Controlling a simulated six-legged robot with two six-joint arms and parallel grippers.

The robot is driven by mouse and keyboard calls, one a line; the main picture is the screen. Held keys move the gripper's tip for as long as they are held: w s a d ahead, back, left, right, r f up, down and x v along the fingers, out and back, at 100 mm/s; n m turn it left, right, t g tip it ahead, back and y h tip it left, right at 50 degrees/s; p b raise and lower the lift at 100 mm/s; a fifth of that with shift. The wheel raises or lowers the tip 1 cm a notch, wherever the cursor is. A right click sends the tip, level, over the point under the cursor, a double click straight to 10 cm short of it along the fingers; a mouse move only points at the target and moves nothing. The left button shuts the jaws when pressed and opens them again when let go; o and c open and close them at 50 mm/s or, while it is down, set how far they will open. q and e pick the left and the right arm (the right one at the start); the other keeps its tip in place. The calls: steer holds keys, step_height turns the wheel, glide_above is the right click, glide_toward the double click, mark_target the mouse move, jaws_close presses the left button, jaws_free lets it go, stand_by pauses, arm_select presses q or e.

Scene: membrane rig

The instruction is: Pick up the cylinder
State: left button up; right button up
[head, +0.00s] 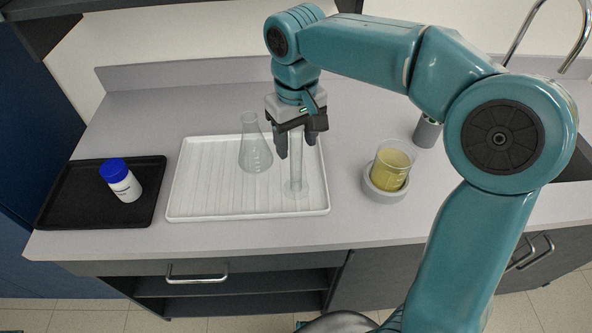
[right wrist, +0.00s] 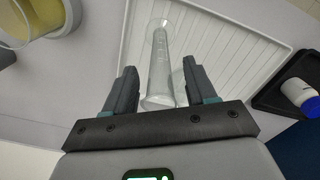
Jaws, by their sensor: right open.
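The clear graduated cylinder (head: 296,165) stands upright on the right part of the white ribbed tray (head: 200,213). My right gripper (head: 296,148) is above it in the head view, fingers pointing down on either side of its upper part. In the right wrist view the cylinder (right wrist: 159,65) lies between the two open fingers of the right gripper (right wrist: 157,85), with a gap to the right finger. Whether either finger touches it I cannot tell. My left gripper is not in view.
A conical flask (head: 255,148) stands on the tray just left of the cylinder. A beaker of yellow liquid (head: 391,167) sits in a grey ring to the right. A black tray (head: 75,195) holds a white bottle with a blue cap (head: 122,182).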

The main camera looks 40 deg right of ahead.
steer(key=shift+s, duration=0.1)
jaws_close()
steer(key=shift+r, duration=0.1)
